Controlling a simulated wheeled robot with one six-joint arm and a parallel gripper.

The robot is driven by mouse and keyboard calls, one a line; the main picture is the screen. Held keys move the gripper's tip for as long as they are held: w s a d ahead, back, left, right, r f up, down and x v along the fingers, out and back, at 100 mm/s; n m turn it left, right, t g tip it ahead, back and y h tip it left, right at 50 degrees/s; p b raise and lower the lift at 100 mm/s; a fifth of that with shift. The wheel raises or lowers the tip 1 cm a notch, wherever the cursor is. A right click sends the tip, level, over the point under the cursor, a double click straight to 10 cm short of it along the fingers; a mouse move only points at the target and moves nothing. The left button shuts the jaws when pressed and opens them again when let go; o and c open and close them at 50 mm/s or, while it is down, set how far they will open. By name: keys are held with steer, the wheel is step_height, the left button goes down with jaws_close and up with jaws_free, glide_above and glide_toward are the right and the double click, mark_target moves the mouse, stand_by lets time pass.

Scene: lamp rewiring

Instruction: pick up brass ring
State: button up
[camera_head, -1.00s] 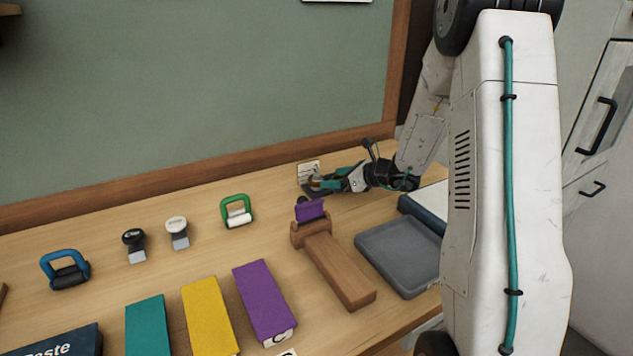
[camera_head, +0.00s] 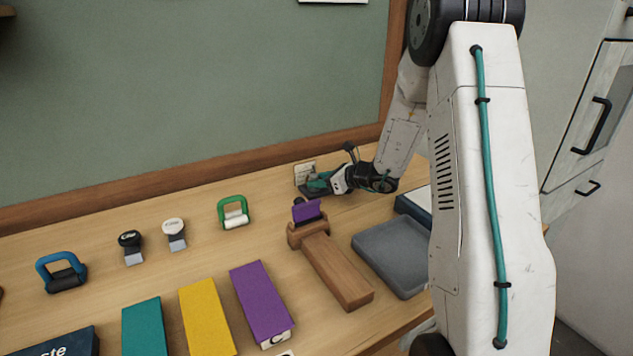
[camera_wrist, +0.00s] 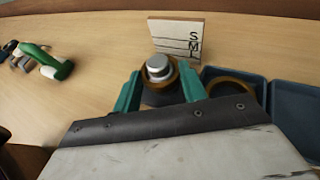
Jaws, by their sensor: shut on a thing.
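A brass ring (camera_wrist: 173,78) sits around a short post with a silver top (camera_wrist: 157,66) and a dark body. My gripper (camera_wrist: 160,92) has its teal fingers on either side of the ring and post, shut on the ring. In the head view my gripper (camera_head: 318,184) is low over the far right part of the bench, and the ring is hidden or too small to make out. A second brass-coloured ring shape (camera_wrist: 250,86) shows to the right, at the dark blue tray.
A card marked S, M, L (camera_wrist: 178,38) stands just behind the post. The dark blue tray (camera_wrist: 286,86) lies to the right. A wooden stand with a purple piece (camera_head: 306,212), a grey tray (camera_head: 383,270) and a green-handled tool (camera_head: 233,203) are nearer.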

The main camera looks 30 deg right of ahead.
steer(key=shift+r, duration=0.1)
steer(key=shift+r, duration=0.3)
steer(key=r, duration=0.3)
steer(key=shift+s, duration=0.35)
steer(key=s+r, duration=0.1)
steer(key=s, duration=1.4)
steer(key=shift+s+a, duration=0.15)
steer(key=shift+r, duration=0.1)
